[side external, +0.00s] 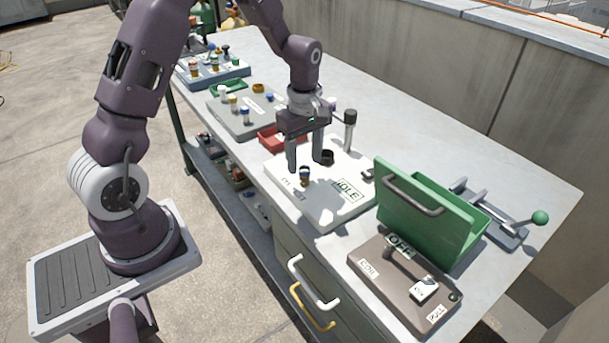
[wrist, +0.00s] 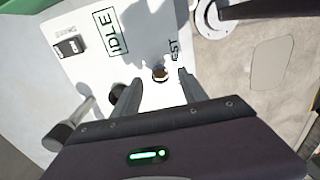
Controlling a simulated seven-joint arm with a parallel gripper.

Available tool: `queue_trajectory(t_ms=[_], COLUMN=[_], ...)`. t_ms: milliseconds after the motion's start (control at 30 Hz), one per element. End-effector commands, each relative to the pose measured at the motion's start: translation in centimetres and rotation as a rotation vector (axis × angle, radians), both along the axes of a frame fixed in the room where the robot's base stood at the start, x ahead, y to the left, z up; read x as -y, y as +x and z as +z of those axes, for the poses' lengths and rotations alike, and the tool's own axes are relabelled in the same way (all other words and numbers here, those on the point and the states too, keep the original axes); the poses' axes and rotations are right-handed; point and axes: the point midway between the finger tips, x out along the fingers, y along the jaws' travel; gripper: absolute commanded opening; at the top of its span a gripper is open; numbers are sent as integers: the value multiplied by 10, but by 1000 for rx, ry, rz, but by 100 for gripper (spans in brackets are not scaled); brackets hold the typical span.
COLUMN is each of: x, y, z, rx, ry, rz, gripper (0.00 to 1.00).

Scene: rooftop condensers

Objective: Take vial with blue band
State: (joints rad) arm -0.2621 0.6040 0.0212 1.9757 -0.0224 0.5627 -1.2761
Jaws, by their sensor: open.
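My gripper (side external: 309,163) is open, pointing down over a white board (side external: 339,206) marked IDLE. In the wrist view its two fingers (wrist: 157,84) stand either side of a small round-topped item (wrist: 160,73), with nothing visibly clamped. That item shows in the side view as a small dark and amber piece (side external: 305,178) upright on the board; I cannot tell whether it is a vial or its band colour.
A dark post (side external: 350,130) and a dark round piece (side external: 326,157) stand close to my gripper. An open green box (side external: 425,215) and a brown OFF panel (side external: 385,285) lie to the right. A red tray (side external: 272,138) is behind. The bench's back right (side external: 430,110) is clear.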

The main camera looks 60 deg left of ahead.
Motion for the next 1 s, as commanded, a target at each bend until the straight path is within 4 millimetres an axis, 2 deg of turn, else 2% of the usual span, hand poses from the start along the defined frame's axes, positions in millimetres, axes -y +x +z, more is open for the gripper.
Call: queue_trajectory(t_ms=[100, 333, 500, 600, 867, 1000], x=[0, 1, 1, 1, 1, 0], y=[0, 0, 0, 0, 0, 1], z=[-15, -16, -16, -16, -14, 10], rx=[-1, 1, 1, 1, 2, 6], ry=[-1, 0, 0, 0, 0, 2], rz=[-2, -3, -3, -3, -3, -3], gripper=[50, 48, 15, 0, 0, 0])
